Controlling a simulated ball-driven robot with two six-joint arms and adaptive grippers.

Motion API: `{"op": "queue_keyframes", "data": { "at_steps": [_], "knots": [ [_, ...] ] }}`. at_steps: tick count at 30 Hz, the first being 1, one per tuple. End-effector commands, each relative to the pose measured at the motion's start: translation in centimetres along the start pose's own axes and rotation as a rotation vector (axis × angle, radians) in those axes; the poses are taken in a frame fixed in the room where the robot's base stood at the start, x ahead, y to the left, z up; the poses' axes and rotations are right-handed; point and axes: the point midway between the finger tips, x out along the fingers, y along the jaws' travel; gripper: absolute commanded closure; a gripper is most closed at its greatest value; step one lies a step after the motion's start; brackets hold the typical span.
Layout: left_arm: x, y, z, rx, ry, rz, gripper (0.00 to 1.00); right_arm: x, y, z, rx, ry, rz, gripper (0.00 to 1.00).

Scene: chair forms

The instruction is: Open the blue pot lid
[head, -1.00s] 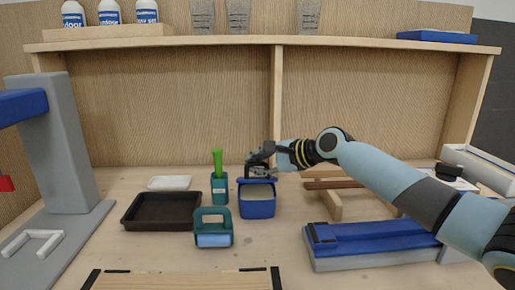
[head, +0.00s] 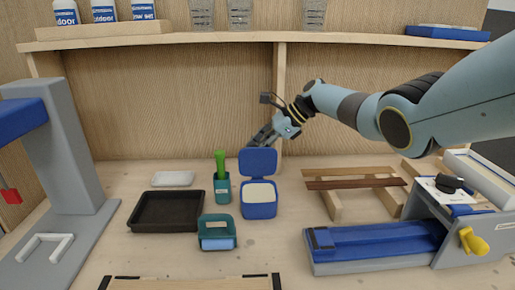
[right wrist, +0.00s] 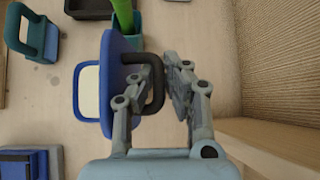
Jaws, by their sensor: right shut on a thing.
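The blue pot (head: 258,208) stands on the bench, its pale inside showing. Its blue lid (head: 258,161) stands raised, nearly upright, at the pot's back edge. My right gripper (head: 262,135) is behind and above the lid. In the right wrist view, the lid (right wrist: 118,85) shows edge-on beside the pot (right wrist: 87,92), with a dark loop handle (right wrist: 155,82) on its outer face. The right gripper's fingers (right wrist: 152,88) are shut on this handle. My left gripper is not in view.
A teal holder (head: 222,190) with a green-handled tool stands just left of the pot. A teal caddy (head: 216,232) and black tray (head: 166,211) are further left. A blue-and-grey fixture (head: 375,243) and wooden rack (head: 355,181) are at right. The wooden back panel is close behind.

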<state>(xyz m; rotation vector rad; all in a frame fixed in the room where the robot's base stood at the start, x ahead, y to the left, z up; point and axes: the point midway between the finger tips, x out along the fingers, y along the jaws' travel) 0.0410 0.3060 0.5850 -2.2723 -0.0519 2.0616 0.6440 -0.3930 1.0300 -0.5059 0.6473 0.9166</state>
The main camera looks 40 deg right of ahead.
Motion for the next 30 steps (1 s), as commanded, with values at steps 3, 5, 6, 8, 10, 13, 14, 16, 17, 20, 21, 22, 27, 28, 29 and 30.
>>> {"op": "queue_keyframes", "data": {
  "at_steps": [3,5,6,8,10,13,14,16,17,20,21,22,27,28,29,30],
  "knots": [
    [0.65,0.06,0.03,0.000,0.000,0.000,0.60,0.21,-0.32,-0.36,-0.003,0.003,-0.003,1.00],
    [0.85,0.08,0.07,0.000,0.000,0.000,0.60,0.28,-0.43,-0.46,-0.003,0.004,-0.003,1.00],
    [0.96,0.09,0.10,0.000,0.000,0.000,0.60,0.30,-0.52,-0.49,-0.003,0.004,-0.003,1.00],
    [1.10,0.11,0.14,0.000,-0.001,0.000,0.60,0.32,-0.63,-0.52,-0.003,0.004,-0.004,1.00],
    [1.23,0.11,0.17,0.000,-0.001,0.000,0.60,0.35,-0.73,-0.57,-0.003,0.004,-0.004,1.00],
    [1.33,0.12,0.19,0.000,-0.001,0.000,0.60,0.38,-0.81,-0.63,-0.003,0.005,-0.004,1.00],
    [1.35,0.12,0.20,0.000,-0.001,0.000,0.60,0.38,-0.82,-0.64,-0.004,0.005,-0.005,1.00],
    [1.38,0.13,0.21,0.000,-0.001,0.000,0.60,0.37,-0.86,-0.64,-0.004,0.005,-0.005,1.00],
    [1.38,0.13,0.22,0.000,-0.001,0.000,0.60,0.37,-0.87,-0.64,-0.004,0.005,-0.005,1.00],
    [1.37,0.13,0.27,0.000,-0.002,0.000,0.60,0.35,-0.89,-0.64,-0.004,0.005,-0.005,1.00],
    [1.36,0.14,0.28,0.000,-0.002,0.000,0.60,0.34,-0.89,-0.64,-0.004,0.005,-0.005,1.00],
    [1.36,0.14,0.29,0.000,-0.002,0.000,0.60,0.33,-0.90,-0.64,-0.004,0.005,-0.006,1.00],
    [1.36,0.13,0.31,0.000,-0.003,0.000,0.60,0.31,-0.92,-0.63,-0.004,0.005,-0.006,1.00],
    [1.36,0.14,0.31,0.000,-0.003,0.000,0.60,0.31,-0.92,-0.63,-0.004,0.005,-0.006,1.00],
    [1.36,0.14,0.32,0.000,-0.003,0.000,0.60,0.31,-0.92,-0.63,-0.004,0.005,-0.006,0.89],
    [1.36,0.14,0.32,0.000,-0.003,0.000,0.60,0.31,-0.91,-0.63,-0.004,0.005,-0.006,0.83]
  ]
}}
